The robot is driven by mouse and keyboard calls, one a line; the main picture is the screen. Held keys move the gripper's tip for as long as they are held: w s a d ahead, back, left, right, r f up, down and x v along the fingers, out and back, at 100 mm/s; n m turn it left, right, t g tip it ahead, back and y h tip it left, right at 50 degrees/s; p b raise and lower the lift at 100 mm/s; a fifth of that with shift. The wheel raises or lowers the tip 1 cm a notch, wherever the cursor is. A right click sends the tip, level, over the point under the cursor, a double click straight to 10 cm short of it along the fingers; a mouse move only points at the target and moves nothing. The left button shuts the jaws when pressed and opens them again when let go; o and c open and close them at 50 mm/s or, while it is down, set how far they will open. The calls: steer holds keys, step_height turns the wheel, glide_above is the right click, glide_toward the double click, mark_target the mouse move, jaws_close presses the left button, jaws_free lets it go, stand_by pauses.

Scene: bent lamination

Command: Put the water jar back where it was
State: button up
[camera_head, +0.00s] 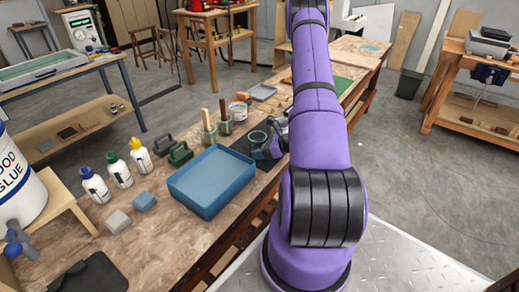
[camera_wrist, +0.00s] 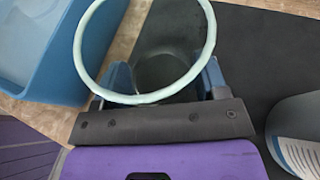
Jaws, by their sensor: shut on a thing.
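The water jar (camera_head: 257,138) is a clear glass jar with a round rim, at the bench's right edge beside the blue tray in the head view. In the wrist view its pale rim (camera_wrist: 150,98) is large and close, and I look down into it. My gripper (camera_head: 266,148) is shut on the jar, with one blue-grey finger on each side of the glass, as the wrist view (camera_wrist: 165,78) shows. The jar looks about upright. Its base is hidden, so I cannot tell whether it touches the bench.
The blue tray (camera_head: 211,205) is close to the left of the jar. Jars with brushes (camera_head: 208,132) and a white tub (camera_head: 238,111) stand behind. Glue bottles (camera_head: 120,170) stand left. A dark mat (camera_wrist: 260,45) and a labelled white container (camera_wrist: 298,140) lie right of the jar in the wrist view.

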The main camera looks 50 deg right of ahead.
steer(key=o, duration=1.1)
steer(key=shift+f, duration=0.1)
steer(key=shift+c, duration=0.2)
